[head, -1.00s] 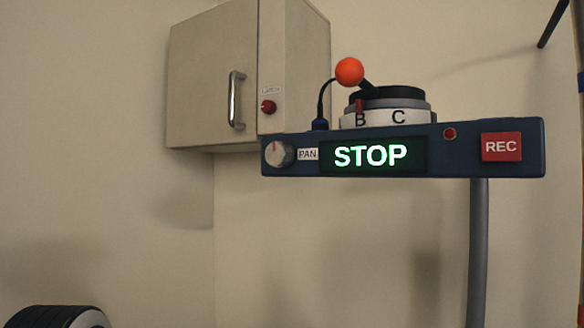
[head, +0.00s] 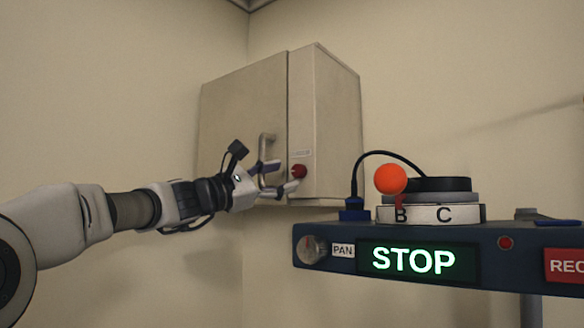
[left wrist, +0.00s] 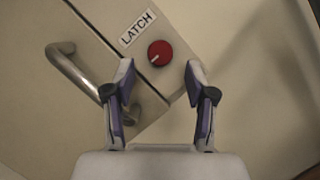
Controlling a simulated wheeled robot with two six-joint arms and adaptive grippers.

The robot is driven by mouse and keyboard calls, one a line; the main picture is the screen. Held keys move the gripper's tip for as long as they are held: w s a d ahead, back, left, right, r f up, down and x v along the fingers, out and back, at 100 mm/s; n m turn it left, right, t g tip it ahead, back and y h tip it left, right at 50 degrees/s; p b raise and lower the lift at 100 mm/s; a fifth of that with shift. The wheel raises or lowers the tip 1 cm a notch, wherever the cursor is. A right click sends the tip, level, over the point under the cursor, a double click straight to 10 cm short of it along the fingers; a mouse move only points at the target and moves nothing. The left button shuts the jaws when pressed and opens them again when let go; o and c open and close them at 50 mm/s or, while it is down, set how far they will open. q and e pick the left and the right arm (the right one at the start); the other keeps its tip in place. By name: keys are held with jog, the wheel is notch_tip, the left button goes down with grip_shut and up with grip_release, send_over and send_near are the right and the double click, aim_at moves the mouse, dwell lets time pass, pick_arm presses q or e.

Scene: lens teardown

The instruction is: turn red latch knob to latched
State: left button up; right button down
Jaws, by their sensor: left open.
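The red latch knob (head: 299,171) is on the narrow front panel of the beige wall cabinet (head: 325,110). In the left wrist view the red knob (left wrist: 160,53) has a pale pointer line aimed toward the lower left, beneath a LATCH label (left wrist: 138,28). My left gripper (head: 286,178) is open in front of the knob. In the left wrist view its fingertips (left wrist: 160,72) lie either side of the knob's lower edge, and nothing is between them. I cannot tell the remaining distance to the knob. My right gripper is not in view.
The cabinet door's metal handle (head: 266,155) is close beside the left gripper. A blue control console (head: 335,262) with a lit STOP display (head: 413,260) stands at right, bearing an orange ball lever (head: 391,179) and a B/C dial (head: 440,213). Bare wall lies left of the cabinet.

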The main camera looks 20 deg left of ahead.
aim_at(296, 171)
pick_arm(q)
jog(key=shift+p+x, duration=0.4)
jog(key=shift+x, duration=0.75)
jog(key=shift+w+d+r, duration=0.2)
jog(key=shift+d+r, duration=0.1)
jog(key=shift+s+d, duration=0.1)
jog(key=shift+d, duration=0.05)
jog(key=shift+s, duration=0.2)
jog(key=shift+w, duration=0.2)
grip_shut()
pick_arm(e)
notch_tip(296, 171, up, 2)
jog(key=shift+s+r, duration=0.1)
